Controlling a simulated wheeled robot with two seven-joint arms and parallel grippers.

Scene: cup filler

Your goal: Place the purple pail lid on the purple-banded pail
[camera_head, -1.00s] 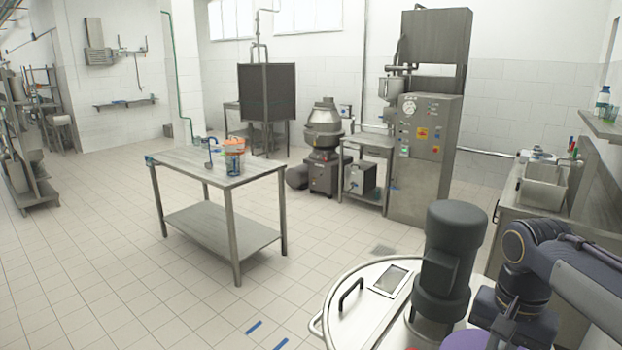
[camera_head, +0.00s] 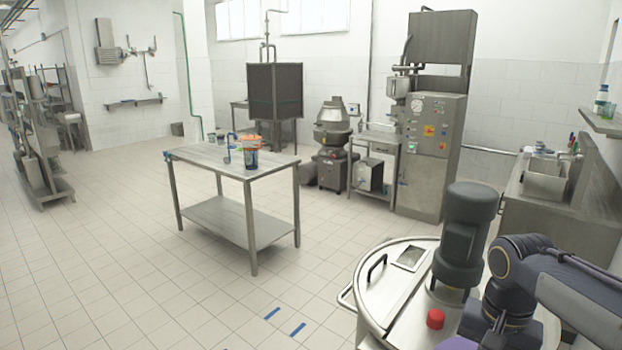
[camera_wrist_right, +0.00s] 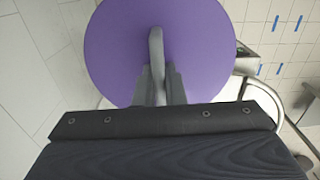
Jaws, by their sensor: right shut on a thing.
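The purple pail lid (camera_wrist_right: 205,50) is a flat round disc with a grey upright handle. My right gripper (camera_wrist_right: 160,88) is shut on that handle, and the lid fills the upper middle of the right wrist view. In the head view a sliver of the purple lid (camera_head: 462,343) shows at the bottom edge, beside my right arm. I cannot make out a purple-banded pail; the small containers (camera_head: 250,158) on the steel table show blue and orange. My left gripper is not in view.
The steel table (camera_head: 195,153) with a lower shelf stands mid-room, with a blue-handled ladle on it. A large round steel vessel (camera_head: 385,290) with a dark motor is close ahead. A sink counter (camera_head: 515,205) is at right. Open tiled floor lies at left and front.

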